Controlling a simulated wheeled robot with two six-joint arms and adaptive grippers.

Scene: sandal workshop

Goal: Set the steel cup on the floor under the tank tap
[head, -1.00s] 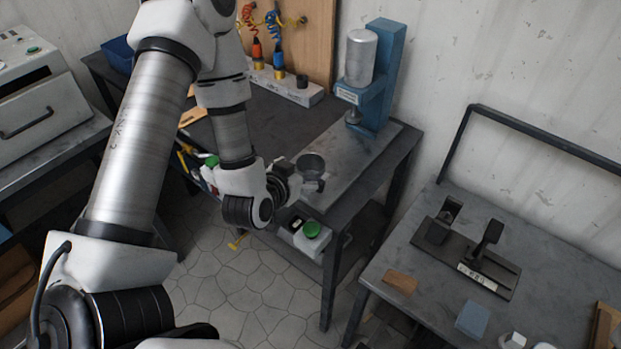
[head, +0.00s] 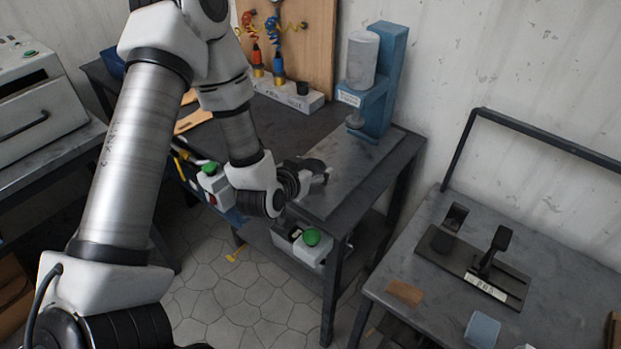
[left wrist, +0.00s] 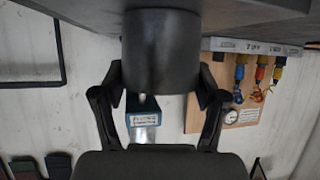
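The steel cup (left wrist: 160,55) shows as a dark grey cylinder in the middle of the left wrist view, which looks upside down. The fingers of my left gripper (left wrist: 160,82) flank the cup and appear to touch both its sides near the rim. In the head view my left gripper (head: 318,172) is over the front part of the steel plate (head: 352,170), and the cup is mostly hidden there. The grey tank (head: 362,60) sits in a blue stand (head: 394,75) at the plate's back end, with its tap (head: 355,119) below. My right gripper is not in view.
A box with a green button (head: 311,238) is under the bench's front edge. The plate between gripper and tap is clear. Another table (head: 410,255) is at right.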

